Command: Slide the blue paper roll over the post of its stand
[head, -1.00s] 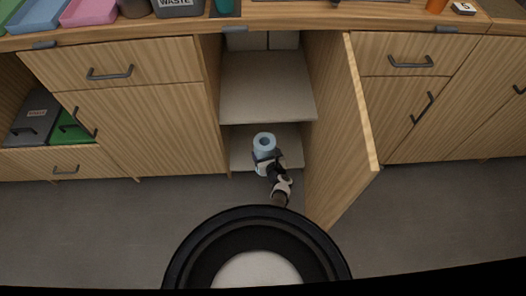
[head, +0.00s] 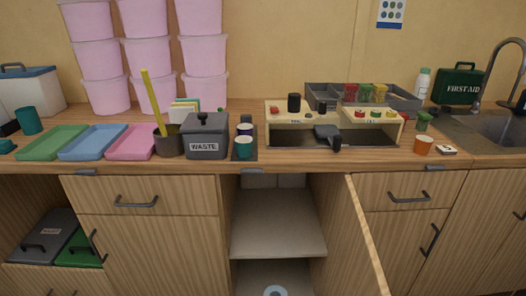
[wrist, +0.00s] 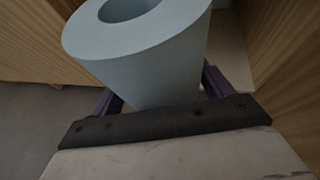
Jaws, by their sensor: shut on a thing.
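The blue paper roll (wrist: 165,60) is pale blue with a round hole through its middle. In the wrist view it stands between the two fingers of my gripper (wrist: 162,92), which is shut on it. Its open end faces up toward the camera, and its lower part is hidden behind the gripper body. In the head view only the top of the roll (head: 275,291) shows at the bottom edge, low in the open cupboard. My gripper is out of the head view. I cannot make out a stand with a post in either view.
The cupboard door (head: 365,240) stands open on the right, close to the roll. A shelf (head: 278,222) is above it.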

